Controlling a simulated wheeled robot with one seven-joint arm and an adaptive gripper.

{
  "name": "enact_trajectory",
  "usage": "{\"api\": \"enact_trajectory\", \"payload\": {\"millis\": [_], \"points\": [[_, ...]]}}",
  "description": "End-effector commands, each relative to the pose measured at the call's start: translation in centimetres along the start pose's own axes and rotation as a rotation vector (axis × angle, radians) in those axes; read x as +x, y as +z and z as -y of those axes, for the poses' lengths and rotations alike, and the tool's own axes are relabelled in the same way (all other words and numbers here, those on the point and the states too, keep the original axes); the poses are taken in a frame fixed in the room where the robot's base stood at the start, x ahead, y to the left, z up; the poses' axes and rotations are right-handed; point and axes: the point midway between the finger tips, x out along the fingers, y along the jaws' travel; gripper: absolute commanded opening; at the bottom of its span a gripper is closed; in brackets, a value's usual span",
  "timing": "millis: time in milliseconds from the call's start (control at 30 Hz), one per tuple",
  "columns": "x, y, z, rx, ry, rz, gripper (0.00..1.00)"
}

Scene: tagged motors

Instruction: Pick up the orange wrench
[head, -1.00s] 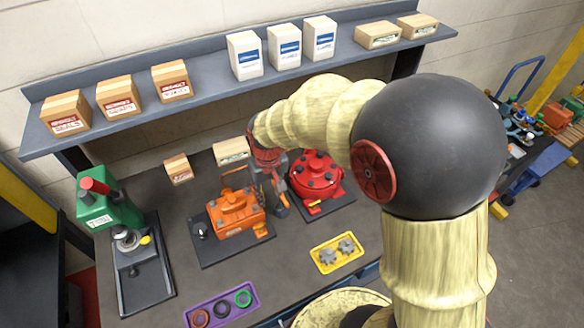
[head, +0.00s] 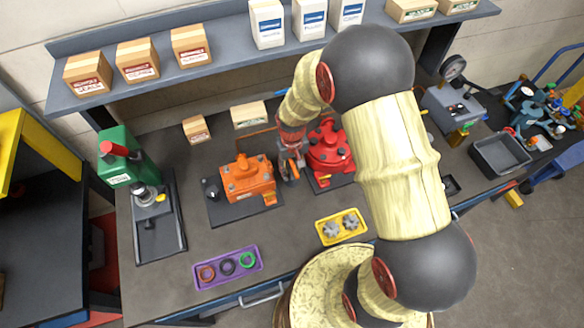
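My gripper (head: 290,170) points down at the bench between the orange motor (head: 246,178) and the red motor (head: 329,150). It is small and partly covered by its own wrist, so I cannot tell whether its fingers are open or shut. A small orange-red patch shows at the fingers, but I cannot tell whether it is a wrench. A thin orange strip (head: 262,131) runs from behind the orange motor toward my wrist. I cannot make out a clear wrench shape in the head view.
A green press (head: 128,160) stands at the left. A purple tray (head: 228,268) with rings and a yellow tray (head: 341,239) with gears lie in front. A shelf (head: 225,57) with boxes runs along the back. A grey bin (head: 500,155) is at the right.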

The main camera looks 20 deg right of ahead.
Motion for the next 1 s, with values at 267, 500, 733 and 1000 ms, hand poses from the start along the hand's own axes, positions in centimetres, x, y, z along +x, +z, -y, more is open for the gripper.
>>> {"api": "enact_trajectory", "payload": {"millis": [267, 500, 733, 1000], "points": [[0.84, -0.02, 0.03, 0.000, 0.000, -0.001, 0.33], [0.82, -0.01, 0.03, 0.000, 0.000, 0.000, 0.24], [0.82, 0.00, 0.03, 0.000, 0.000, 0.000, 0.11], [0.82, 0.00, 0.03, 0.000, 0.000, 0.000, 0.00]]}}
